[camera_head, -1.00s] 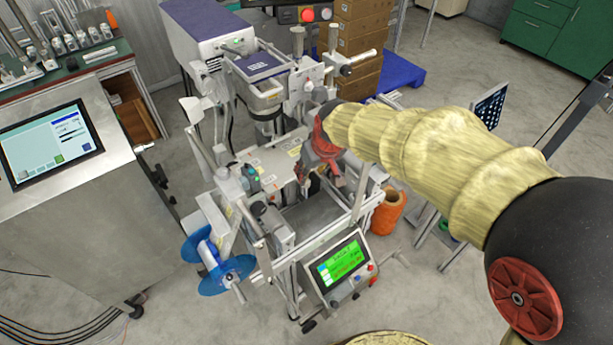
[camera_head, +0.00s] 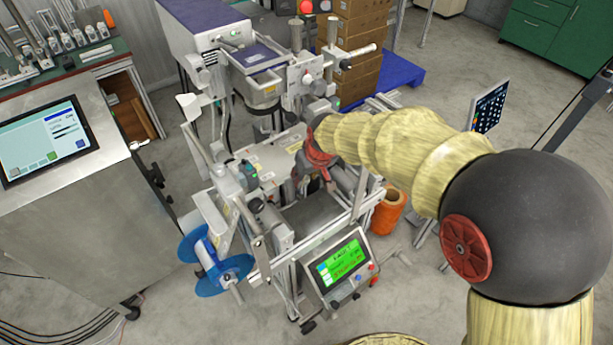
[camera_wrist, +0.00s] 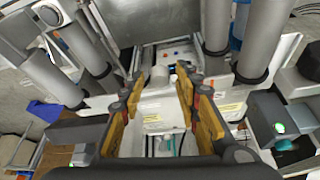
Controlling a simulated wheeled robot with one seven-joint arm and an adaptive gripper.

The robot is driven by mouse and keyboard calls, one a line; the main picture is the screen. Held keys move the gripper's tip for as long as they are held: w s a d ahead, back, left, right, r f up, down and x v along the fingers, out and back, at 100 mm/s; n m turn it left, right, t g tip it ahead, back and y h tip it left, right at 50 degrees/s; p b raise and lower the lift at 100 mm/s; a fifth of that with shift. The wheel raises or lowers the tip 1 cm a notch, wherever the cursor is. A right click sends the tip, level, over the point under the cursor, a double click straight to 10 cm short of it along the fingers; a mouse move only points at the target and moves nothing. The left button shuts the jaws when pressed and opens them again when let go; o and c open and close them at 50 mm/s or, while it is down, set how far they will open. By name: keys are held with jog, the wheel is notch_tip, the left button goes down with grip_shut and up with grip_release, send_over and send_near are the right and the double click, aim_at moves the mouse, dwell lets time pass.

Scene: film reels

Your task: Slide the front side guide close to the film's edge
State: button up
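My gripper (camera_head: 322,182) hangs over the middle of the grey machine (camera_head: 262,172) in the head view, its fingers small and partly covered by its red body. In the wrist view, my gripper (camera_wrist: 160,100) has its two yellow-padded fingers spread wide. A pale plate with labels (camera_wrist: 165,118) and a short grey cylinder (camera_wrist: 160,77) show in the gap between them, and nothing is gripped. A blue reel (camera_head: 222,275) is on the machine's front left. I cannot tell the front side guide or the film's edge apart from the other machine parts.
Thick grey rollers (camera_wrist: 262,40) and a dark block with a green light (camera_wrist: 272,122) lie close around the fingers. A green-screen control panel (camera_head: 340,262) stands at the machine's front.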

grip_shut()
dwell(0.6)
